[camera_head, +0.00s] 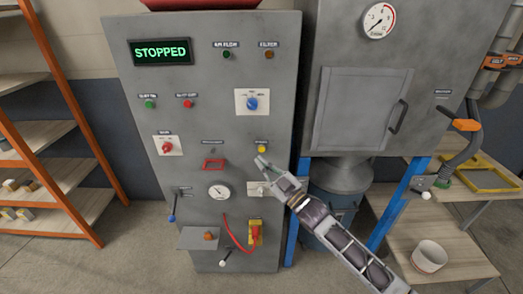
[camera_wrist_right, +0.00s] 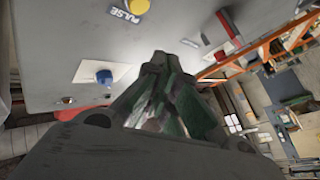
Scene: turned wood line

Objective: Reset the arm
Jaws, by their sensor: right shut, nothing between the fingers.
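My right gripper (camera_head: 261,164) is in front of the grey control cabinet (camera_head: 125,85), with its arm coming in from the lower right. Its fingertips appear just below a yellow button (camera_head: 262,149); I cannot tell whether they touch the panel. In the right wrist view the fingers of the right gripper (camera_wrist_right: 160,65) are closed together with nothing visible between them. A blue knob (camera_wrist_right: 104,78) and a "PULSE" label show on the panel beyond them. My left gripper is not in view.
The cabinet display (camera_head: 160,51) reads "STOPPED". A red-handled rotary switch (camera_head: 168,146), a blue lever (camera_head: 172,218) and a red cable (camera_head: 233,235) are on the panel. A grey machine with a door (camera_head: 355,110) stands right.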

